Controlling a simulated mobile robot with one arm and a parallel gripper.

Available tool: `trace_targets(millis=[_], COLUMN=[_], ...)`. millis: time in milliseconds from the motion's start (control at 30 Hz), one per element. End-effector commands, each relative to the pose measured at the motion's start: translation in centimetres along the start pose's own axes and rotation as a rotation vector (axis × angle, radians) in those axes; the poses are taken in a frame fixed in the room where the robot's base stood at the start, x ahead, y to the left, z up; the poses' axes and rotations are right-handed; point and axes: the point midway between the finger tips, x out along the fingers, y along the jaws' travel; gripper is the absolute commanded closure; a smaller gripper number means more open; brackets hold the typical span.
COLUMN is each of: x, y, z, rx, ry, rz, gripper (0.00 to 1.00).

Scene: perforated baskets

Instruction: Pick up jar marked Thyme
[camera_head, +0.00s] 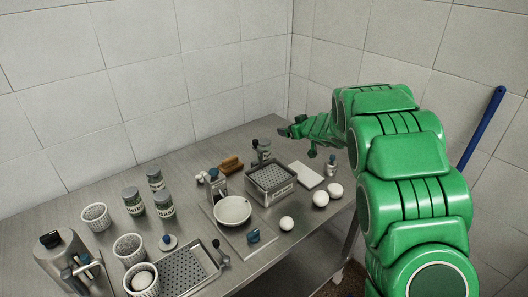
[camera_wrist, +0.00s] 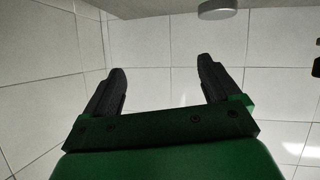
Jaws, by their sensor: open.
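Three jars with grey lids and green-and-white labels stand upright, close together, on the left half of the metal table: a back jar (camera_head: 155,179), a left jar (camera_head: 133,201) and a front jar (camera_head: 164,204). The lettering is too small to tell for sure which one is marked Thyme. My gripper (camera_head: 287,131) is at the end of the green arm, raised above the table's back right, well to the right of the jars. In the wrist view my gripper (camera_wrist: 161,72) has its two dark fingers apart with nothing between them. No jar shows there.
A perforated tray (camera_head: 185,272) and a metal pot (camera_head: 68,262) are in front. Tiled walls (camera_head: 140,90) close off the back.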

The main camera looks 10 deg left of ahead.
Motion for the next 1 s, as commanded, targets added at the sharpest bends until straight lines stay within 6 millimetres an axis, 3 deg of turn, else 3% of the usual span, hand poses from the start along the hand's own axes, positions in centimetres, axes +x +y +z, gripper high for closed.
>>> trace_targets(millis=[133, 400, 1000], x=[2.8, 4.8, 7.6], y=[-3.1, -7.0, -8.3], z=[1.6, 3.4, 3.5], rx=[-0.005, 0.0, 0.0], ry=[0.035, 0.069, 0.074], rz=[-0.139, -0.301, -0.324], gripper=[0.1, 0.1, 0.1])
